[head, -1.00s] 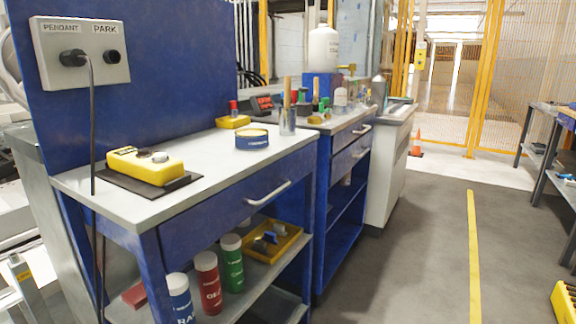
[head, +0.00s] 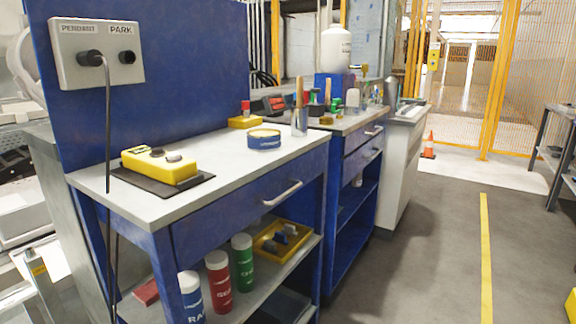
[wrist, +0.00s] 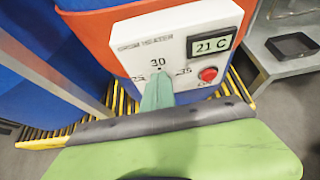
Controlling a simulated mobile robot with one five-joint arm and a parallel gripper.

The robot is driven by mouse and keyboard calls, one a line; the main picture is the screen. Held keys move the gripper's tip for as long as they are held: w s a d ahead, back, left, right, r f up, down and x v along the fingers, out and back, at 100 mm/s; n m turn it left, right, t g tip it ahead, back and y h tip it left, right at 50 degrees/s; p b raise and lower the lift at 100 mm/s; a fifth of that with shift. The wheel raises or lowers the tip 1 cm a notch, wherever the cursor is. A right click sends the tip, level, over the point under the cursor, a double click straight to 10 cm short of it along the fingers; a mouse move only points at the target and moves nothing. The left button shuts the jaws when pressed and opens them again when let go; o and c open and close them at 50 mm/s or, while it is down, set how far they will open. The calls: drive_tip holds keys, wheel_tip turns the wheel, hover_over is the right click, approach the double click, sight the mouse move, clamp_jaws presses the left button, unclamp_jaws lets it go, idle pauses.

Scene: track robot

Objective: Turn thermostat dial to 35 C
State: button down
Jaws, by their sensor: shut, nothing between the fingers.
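In the wrist view a white heater panel (wrist: 130,46) is set on an orange band around a blue drum. Its scale shows 25, 30 and 35, with 30 at the top and 35 to its right. The display (wrist: 212,43) reads 21 C. My gripper (wrist: 158,82) is shut and empty, its narrow green fingers reaching up in front of the scale just below the 30. They cover the dial's place, so I cannot tell the dial's setting or whether I touch it. The head view shows neither the panel nor my gripper.
A red button (wrist: 208,74) sits below the display. A grey shelf (wrist: 272,62) with a dark tray is at the right. In the head view, a workbench (head: 225,155) holds a yellow pendant (head: 160,165). Open floor lies right of it, with an orange cone (head: 428,146).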

drive_tip(key=w+a, duration=0.3)
drive_tip(key=a, duration=0.2)
drive_tip(key=shift+r, duration=0.25)
drive_tip(key=shift+w, duration=0.1)
